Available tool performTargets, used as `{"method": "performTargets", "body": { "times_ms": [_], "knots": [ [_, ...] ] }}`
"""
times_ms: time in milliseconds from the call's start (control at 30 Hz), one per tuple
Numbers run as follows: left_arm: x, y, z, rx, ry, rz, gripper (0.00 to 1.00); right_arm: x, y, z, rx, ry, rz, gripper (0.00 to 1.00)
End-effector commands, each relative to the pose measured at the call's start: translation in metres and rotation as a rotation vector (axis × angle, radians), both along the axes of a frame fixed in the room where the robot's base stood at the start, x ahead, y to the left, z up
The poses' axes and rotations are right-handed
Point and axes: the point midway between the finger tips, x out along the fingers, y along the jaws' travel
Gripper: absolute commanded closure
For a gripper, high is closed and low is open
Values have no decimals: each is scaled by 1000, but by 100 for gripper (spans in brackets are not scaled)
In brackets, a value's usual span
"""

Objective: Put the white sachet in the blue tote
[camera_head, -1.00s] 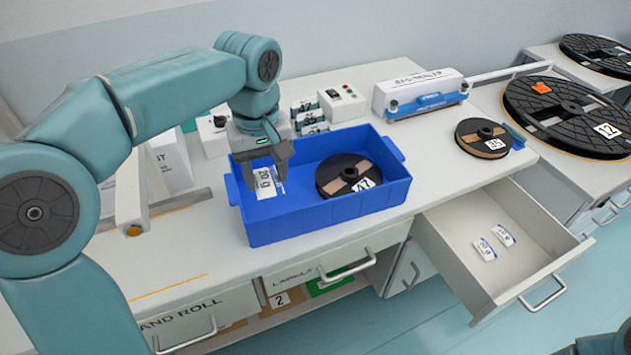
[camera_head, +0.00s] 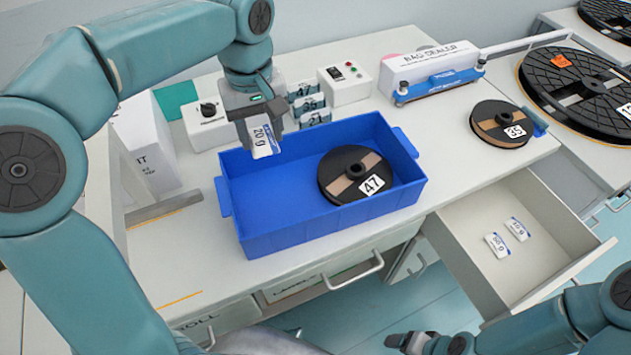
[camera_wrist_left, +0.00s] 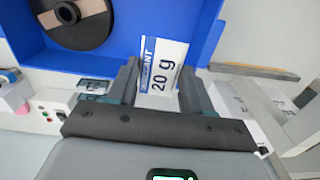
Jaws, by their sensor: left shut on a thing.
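The white sachet (camera_head: 263,141), printed "20 g" with a blue edge, hangs from my left gripper (camera_head: 262,126). The gripper is shut on it, above the back left part of the blue tote (camera_head: 275,218). In the left wrist view, the sachet (camera_wrist_left: 163,66) sits between the fingers (camera_wrist_left: 157,85), with the tote (camera_wrist_left: 120,62) behind it. The tote stands on the bench and holds a black reel (camera_head: 355,174) labelled 47 at its right. My right gripper (camera_head: 410,343) shows at the bottom edge; its jaw state is unclear.
An open drawer (camera_head: 520,235) at right holds two small white sachets (camera_head: 507,236). A bag sealer (camera_head: 430,68), a reel labelled 35 (camera_head: 498,124) and a control box (camera_head: 345,83) stand on the bench. A white box (camera_head: 145,145) stands at left.

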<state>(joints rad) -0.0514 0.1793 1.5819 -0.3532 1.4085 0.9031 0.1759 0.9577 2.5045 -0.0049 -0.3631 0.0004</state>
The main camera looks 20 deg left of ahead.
Motion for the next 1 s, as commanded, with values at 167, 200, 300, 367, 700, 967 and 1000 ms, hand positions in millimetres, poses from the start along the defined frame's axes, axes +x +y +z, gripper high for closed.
{"method": "performTargets", "body": {
  "times_ms": [167,200,300,367,700,967,1000],
  "knots": [
    [-5,-3,-31,1,6,0,79,0,0,-6,0,0,0,25],
    [-5,-3,-43,1,8,0,79,0,0,-8,0,0,0,25],
    [-6,-4,-74,1,8,-2,79,0,0,-11,0,0,0,25],
    [-7,-4,-91,0,7,-1,79,0,0,-13,0,0,0,25],
    [-4,-4,-155,1,2,0,79,0,0,-16,0,0,0,25],
    [-3,-4,-192,0,4,-1,79,0,0,-19,0,0,0,25],
    [-2,-3,-196,1,4,0,79,0,0,-19,0,0,0,25]
  ]
}}
